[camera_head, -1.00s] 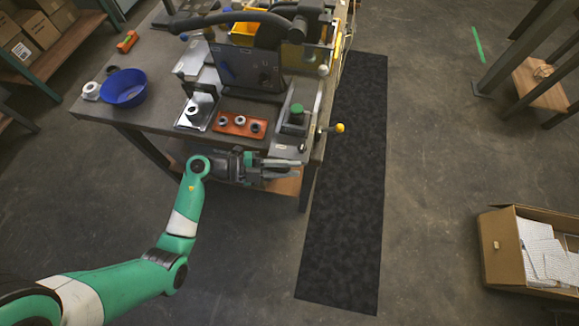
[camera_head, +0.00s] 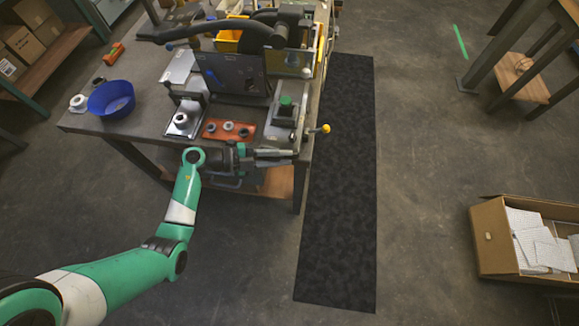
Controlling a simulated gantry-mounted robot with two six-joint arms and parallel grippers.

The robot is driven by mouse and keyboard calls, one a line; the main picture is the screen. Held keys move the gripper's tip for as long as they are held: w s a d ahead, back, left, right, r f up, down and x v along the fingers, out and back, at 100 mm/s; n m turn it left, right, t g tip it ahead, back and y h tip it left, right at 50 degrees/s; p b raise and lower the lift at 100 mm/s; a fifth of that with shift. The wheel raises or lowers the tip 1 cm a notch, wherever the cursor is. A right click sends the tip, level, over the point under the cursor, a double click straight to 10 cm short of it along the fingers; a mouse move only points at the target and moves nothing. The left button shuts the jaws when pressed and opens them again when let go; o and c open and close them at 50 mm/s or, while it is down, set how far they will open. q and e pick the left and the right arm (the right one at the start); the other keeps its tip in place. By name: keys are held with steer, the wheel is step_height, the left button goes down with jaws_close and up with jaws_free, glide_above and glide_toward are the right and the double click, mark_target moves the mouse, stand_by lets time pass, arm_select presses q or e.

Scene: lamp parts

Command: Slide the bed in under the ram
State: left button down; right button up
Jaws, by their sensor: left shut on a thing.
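The bed (camera_head: 280,133) is a grey slide at the right front of the workbench, with a green-topped part (camera_head: 286,101) standing on it. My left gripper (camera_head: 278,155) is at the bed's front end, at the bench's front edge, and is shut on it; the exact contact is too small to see. A yellow-knobbed lever (camera_head: 326,128) sticks out to the right of the bed. The ram cannot be clearly made out among the parts behind the bed. My right gripper is not in view.
An orange-red tray (camera_head: 210,135) with several round pieces lies left of the bed, beside a metal plate with a ring. A dark upright panel (camera_head: 235,75) stands behind them. A blue bowl (camera_head: 112,99) is at the left. Floor in front is clear around the black mat (camera_head: 335,210).

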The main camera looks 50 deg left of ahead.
arm_select(q)
steer(key=shift+s+f, duration=0.1)
steer(key=shift+f, duration=0.2)
steer(key=c, duration=0.9)
jaws_free()
steer(key=shift+s+d, duration=0.1)
steer(key=shift+o, duration=0.2)
steer(key=shift+r, duration=0.1)
steer(key=shift+s+a+r, duration=0.1)
steer(key=shift+a+r, duration=0.05)
steer(key=shift+a, duration=0.05)
steer(key=p+v, duration=0.3)
steer(key=v, duration=0.8)
